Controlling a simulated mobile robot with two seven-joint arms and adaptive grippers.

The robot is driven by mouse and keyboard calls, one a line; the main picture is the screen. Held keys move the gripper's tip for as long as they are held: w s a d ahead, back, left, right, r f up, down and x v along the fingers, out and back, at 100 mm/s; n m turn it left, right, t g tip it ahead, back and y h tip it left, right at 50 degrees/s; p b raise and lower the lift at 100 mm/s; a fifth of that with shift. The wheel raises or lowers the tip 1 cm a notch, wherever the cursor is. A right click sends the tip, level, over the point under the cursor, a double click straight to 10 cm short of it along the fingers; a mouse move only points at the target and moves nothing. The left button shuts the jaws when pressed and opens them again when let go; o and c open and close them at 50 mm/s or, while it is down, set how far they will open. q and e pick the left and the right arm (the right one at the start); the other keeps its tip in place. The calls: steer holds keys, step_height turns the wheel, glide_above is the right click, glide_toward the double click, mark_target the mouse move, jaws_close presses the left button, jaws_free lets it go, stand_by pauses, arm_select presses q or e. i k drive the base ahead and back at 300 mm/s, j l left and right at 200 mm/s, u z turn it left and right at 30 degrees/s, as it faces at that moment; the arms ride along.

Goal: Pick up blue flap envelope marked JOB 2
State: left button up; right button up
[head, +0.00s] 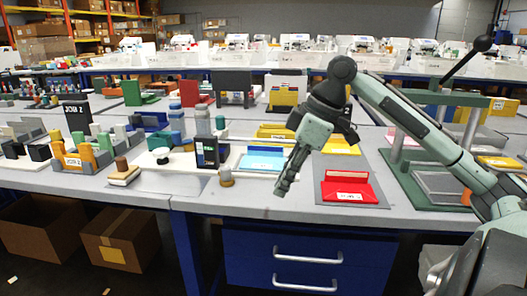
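A light blue envelope with a darker blue flap (261,159) lies on the grey table, left of my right gripper. A small pale label shows on it, but its writing is too small to read. My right gripper (284,184) points down over the table's front part, just right of the blue envelope and left of the red one. Its fingers show edge-on as one dark narrow shape, so I cannot tell whether they are open or shut. I see nothing hanging from it. My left gripper is not in view.
A red envelope (352,190) lies on a grey mat (328,196); a yellow one (341,147) lies behind. A green-framed press (406,172) stands right. A dark device (207,152) and small brown knob (226,177) stand left of the blue envelope. The front table strip is clear.

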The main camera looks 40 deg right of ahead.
mark_target(265, 158)
steer(key=i+l, duration=0.4)
steer(key=l, duration=0.15)
steer(key=i+l, duration=0.4)
steer(key=l, duration=0.15)
